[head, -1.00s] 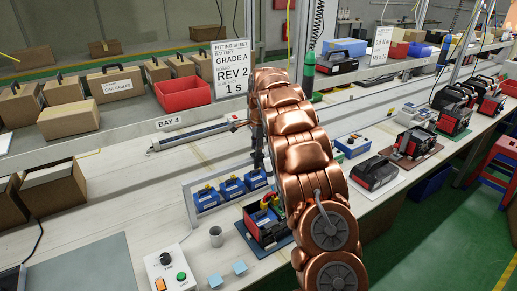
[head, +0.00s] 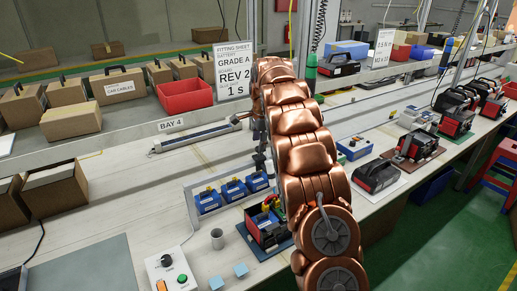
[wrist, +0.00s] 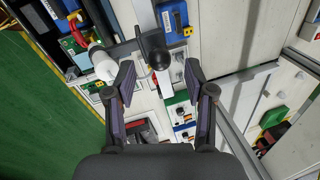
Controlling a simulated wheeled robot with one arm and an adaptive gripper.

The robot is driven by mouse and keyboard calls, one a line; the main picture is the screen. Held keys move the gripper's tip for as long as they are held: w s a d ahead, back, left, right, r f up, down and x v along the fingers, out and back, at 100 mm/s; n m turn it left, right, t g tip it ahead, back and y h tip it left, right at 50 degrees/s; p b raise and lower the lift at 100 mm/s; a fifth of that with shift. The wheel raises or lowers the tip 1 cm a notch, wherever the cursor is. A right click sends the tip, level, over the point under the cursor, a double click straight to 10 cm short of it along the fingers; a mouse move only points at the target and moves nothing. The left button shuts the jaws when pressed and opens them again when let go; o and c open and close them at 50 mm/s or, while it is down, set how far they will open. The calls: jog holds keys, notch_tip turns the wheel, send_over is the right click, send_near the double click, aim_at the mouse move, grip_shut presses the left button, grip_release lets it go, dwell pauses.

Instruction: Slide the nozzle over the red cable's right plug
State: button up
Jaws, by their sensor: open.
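The fingers look clear of the knob. A dark bar runs left from the knob to a pale cylinder, apparently the nozzle (wrist: 103,65). The red cable (wrist: 78,29) curves above and left of it, at the red and black unit on its mat. The pale cylinder looks close to the cable's near end, but overlap hides whether they touch. In the head view the unit (head: 267,227) stands left of my arm; my arm hides most of the gripper.
Blue batteries (head: 236,190) stand behind the unit. A grey cup (head: 217,238) and a button box (head: 171,272) are to its left. More units, including a black one (head: 377,175), stand right of my arm. The bench's left middle is mostly clear.

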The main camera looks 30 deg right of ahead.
notch_tip(320, 180, up, 8)
jog(key=s, duration=0.1)
jog(key=shift+s+a+f, duration=0.15)
jog(key=shift+s+f, duration=0.05)
jog(key=shift+s, duration=0.05)
dwell(0.4)
